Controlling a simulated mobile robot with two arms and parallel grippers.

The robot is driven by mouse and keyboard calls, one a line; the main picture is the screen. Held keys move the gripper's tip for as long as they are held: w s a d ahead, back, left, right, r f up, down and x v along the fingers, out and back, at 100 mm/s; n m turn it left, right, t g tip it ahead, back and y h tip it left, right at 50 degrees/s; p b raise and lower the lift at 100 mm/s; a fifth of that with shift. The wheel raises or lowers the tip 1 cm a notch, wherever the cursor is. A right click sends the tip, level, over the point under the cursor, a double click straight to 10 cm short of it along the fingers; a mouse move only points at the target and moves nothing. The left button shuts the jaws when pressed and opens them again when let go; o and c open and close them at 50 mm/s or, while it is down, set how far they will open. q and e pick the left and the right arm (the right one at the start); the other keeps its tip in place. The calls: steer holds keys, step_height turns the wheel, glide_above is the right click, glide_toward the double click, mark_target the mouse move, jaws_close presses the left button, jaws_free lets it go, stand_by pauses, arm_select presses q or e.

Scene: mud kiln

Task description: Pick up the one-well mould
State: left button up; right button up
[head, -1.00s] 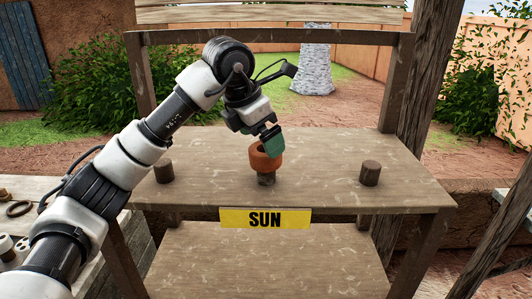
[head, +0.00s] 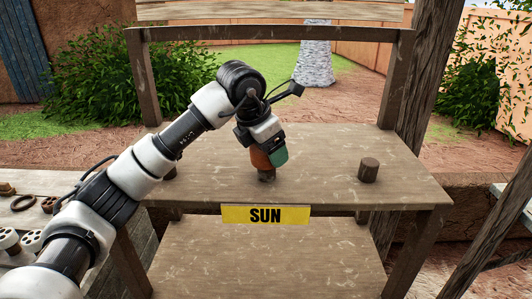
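A terracotta cup-like piece with one round opening, seemingly the one-well mould (head: 260,159), sits on the middle wooden peg (head: 266,175) of the upper shelf. My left gripper (head: 271,156) reaches it from above and behind. One green fingertip (head: 280,157) lies against or just in front of its right side. The gripper hides the mould's top and opening, and the other finger is hidden, so I cannot tell if the fingers press on it. My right gripper is out of view.
The wooden shelf (head: 320,186) carries a bare peg (head: 369,170) at right and another at left, partly behind my arm. A yellow SUN sign (head: 266,215) hangs on its front edge. A side table at far left holds a dark ring (head: 22,203) and pale holed pieces (head: 32,240).

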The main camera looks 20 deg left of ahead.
arm_select(q)
steer(key=shift+r, duration=0.1)
steer(key=shift+r+b, duration=0.35)
steer(key=shift+r, duration=0.2)
step_height(320, 180, up, 3)
steer(key=shift+f+b, duration=0.1)
steer(key=shift+b, duration=0.45)
steer(key=s+d+r+b, duration=0.3)
steer(key=s+d+r, duration=0.3)
steer(key=s+d, duration=0.2)
steer(key=shift+d+r, duration=0.15)
steer(key=shift+r, duration=0.2)
